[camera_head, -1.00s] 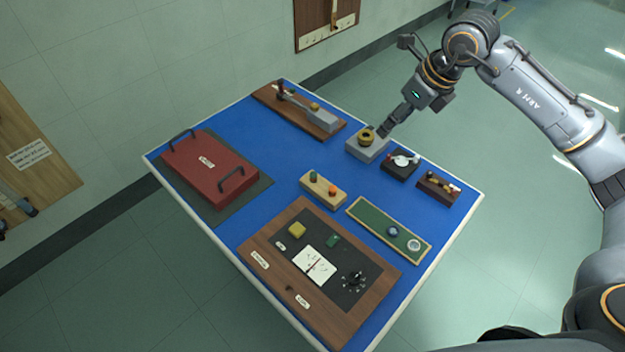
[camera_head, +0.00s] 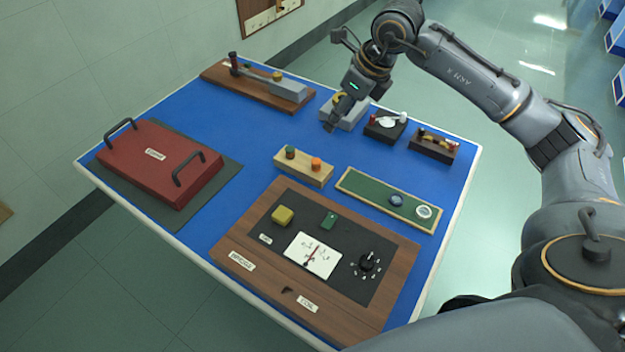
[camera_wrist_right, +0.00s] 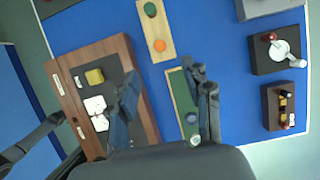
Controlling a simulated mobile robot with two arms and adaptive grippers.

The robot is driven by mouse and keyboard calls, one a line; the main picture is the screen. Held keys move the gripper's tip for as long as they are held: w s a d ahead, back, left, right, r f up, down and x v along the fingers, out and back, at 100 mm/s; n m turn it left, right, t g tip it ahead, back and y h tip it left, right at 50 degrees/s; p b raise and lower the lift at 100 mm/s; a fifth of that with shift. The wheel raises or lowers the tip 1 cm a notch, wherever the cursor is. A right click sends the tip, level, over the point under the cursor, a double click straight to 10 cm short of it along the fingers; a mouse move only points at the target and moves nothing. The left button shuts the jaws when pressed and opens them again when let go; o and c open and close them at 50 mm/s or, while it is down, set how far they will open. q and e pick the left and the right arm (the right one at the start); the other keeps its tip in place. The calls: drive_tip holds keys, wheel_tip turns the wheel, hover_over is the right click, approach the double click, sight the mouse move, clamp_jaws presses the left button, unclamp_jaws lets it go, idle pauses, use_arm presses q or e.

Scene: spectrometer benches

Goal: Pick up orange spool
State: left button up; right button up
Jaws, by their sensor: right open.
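The orange spool (camera_head: 316,164) stands upright on a pale wooden block (camera_head: 300,175) near the middle of the blue table, beside a green spool (camera_head: 290,153). In the right wrist view the orange spool (camera_wrist_right: 158,45) shows beyond the fingertips, at top centre, with the green spool (camera_wrist_right: 150,9) above it. My right gripper (camera_head: 332,124) is above the table, behind the wooden block and apart from the orange spool. In the right wrist view its two fingers (camera_wrist_right: 168,88) are spread and empty. My left gripper is not in view.
A red case (camera_head: 160,165) with black handles lies at left. A wooden meter panel (camera_head: 235,257) is in front. A green tray (camera_head: 370,193) is right of the block. Grey, black and brown blocks stand behind. Bare blue table surrounds the wooden block.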

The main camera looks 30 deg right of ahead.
wheel_tip(320, 180, down, 3)
drive_tip(key=b, duration=0.1)
drive_tip(key=p, duration=0.1)
hover_over(317, 160)
drive_tip(key=s+d, duration=0.1)
drive_tip(key=f, duration=0.7)
drive_tip(key=shift+s+d+f, duration=0.1)
drive_tip(key=shift+s+f, duration=0.1)
drive_tip(key=x, duration=0.1)
drive_tip(key=p+x, duration=0.1)
drive_tip(key=x, duration=0.2)
drive_tip(key=shift+s+f, duration=0.25)
drive_tip(key=shift+f, duration=0.25)
drive_tip(key=shift+w+a+f, duration=0.1)
drive_tip(key=shift+a+f, duration=0.15)
drive_tip(key=shift+f, duration=0.05)
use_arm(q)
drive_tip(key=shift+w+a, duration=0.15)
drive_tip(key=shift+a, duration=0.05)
use_arm(e)
clamp_jaws()
